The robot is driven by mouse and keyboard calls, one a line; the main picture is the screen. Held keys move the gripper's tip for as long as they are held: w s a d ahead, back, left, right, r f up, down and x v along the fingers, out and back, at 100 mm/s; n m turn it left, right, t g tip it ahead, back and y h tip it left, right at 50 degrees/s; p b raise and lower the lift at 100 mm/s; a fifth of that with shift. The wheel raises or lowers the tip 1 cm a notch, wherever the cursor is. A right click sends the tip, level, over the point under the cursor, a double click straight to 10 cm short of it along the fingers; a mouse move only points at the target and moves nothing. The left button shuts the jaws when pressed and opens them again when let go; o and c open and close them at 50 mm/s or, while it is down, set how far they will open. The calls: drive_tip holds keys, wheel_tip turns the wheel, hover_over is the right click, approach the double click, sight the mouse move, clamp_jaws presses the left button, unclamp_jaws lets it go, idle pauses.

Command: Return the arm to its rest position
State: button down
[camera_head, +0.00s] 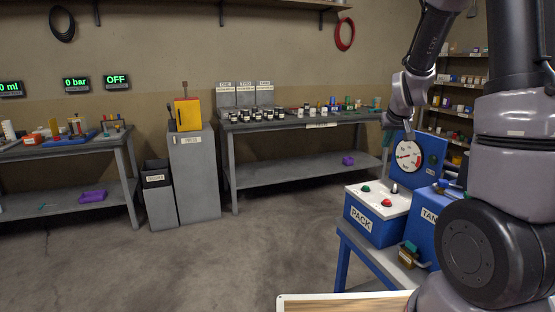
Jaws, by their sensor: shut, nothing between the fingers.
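My arm fills the right side of the head view, with its dark lower joint close to the camera. Its forearm rises out of the top edge and comes back down to the wrist. My gripper (388,121) hangs at the end of it, small and partly against the wall and bench behind. It is shut and empty, pointing down and to the left. In the picture it is just above left of the blue gauge panel (431,160). I cannot tell the distance between them.
Below stand a blue PACK box (371,229) with red and green buttons and a blue TANK box (423,222) on a blue stand. A grey workbench (288,124) with several jars is behind. A grey cabinet (194,176) stands left. The floor (220,265) at centre-left is clear.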

drive_tip(key=s+a+r+m+y, duration=0.1)
drive_tip(key=s+a+r, duration=0.2)
drive_tip(key=s, duration=0.6)
drive_tip(key=s+a+r+m+y, duration=0.1)
drive_tip(key=s+a+r, duration=0.3)
drive_tip(key=s+r, duration=0.4)
drive_tip(key=s+a+r+m+y, duration=0.1)
drive_tip(key=s+a+r, duration=0.2)
drive_tip(key=s, duration=0.8)
wheel_tip(320, 180, up, 2)
drive_tip(key=shift+s+a+r, duration=0.15)
drive_tip(key=shift+s+a, duration=0.05)
drive_tip(key=shift+a, duration=0.1)
